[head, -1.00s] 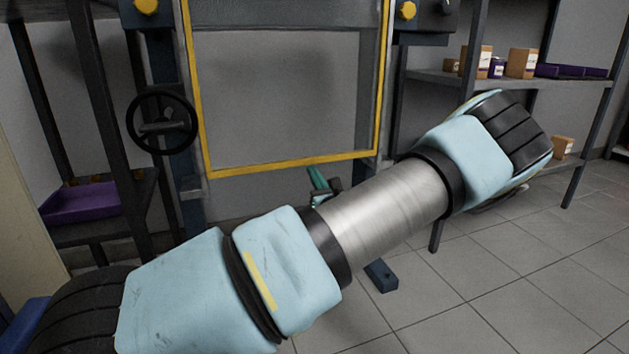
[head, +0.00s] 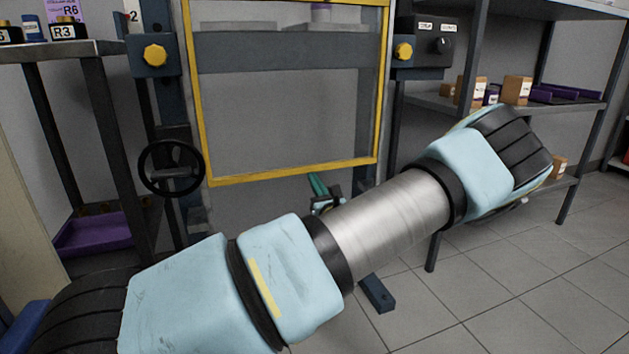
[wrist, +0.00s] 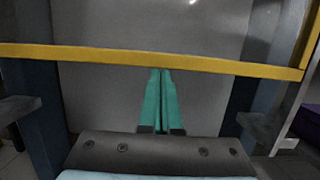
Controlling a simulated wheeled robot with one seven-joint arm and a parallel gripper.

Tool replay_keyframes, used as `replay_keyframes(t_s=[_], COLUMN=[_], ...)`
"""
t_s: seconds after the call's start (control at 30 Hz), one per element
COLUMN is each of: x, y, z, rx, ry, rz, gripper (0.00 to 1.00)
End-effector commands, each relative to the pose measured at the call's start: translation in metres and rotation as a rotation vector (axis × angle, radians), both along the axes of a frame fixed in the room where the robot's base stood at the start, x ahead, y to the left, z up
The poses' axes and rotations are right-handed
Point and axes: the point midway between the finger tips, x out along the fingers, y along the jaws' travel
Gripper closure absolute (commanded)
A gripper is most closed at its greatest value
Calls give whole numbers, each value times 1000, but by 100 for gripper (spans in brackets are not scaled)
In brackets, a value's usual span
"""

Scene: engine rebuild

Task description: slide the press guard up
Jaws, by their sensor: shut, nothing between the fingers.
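The press guard (head: 288,128) is a clear panel in a yellow frame on the front of the dark press. Its lower yellow bar (head: 295,173) runs across the head view just above my gripper (head: 318,186). My gripper has green fingers (wrist: 159,100). They are shut together and empty, with their tips at or just below the bar's lower edge. I cannot tell whether they touch it. My arm hides part of the press's lower area.
A black handwheel (head: 172,168) sits left of the guard, and a dark control box (head: 428,48) is at its upper right. Shelves (head: 470,103) with small boxes stand right; a bench (head: 60,50) with a purple tray (head: 95,233) below stands left. Open tiled floor lies at right.

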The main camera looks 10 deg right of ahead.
Motion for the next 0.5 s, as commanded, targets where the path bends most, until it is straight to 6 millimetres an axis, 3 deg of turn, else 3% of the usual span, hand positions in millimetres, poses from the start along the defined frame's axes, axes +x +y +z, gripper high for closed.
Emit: replay_keyframes(t_s=[0.03, 0.5], x=[0, 0], y=[0, 0], z=[25, 132], rx=[0, 0], ry=[-3, -4], rz=[0, 0], gripper=[100, 100])
